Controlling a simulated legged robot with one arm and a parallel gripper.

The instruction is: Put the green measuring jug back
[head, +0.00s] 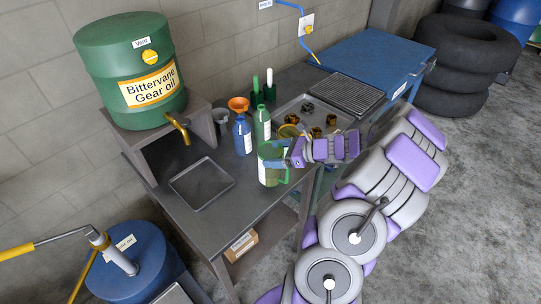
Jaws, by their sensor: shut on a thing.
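The green measuring jug (268,168) is at the middle of the workbench, near its front edge. It looks upright and pale inside its clear lower part. My gripper (291,157) comes in from the right and is shut on the jug at its right side, where the handle is. The gripper hides part of the handle. I cannot tell whether the jug's base touches the bench top.
An empty dark tray (201,184) lies left of the jug. A blue bottle (242,136) and a green bottle (262,124) stand close behind. A metal tray (290,107) holds gears. A green gear-oil drum (130,72) with a brass tap stands on a raised stand.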

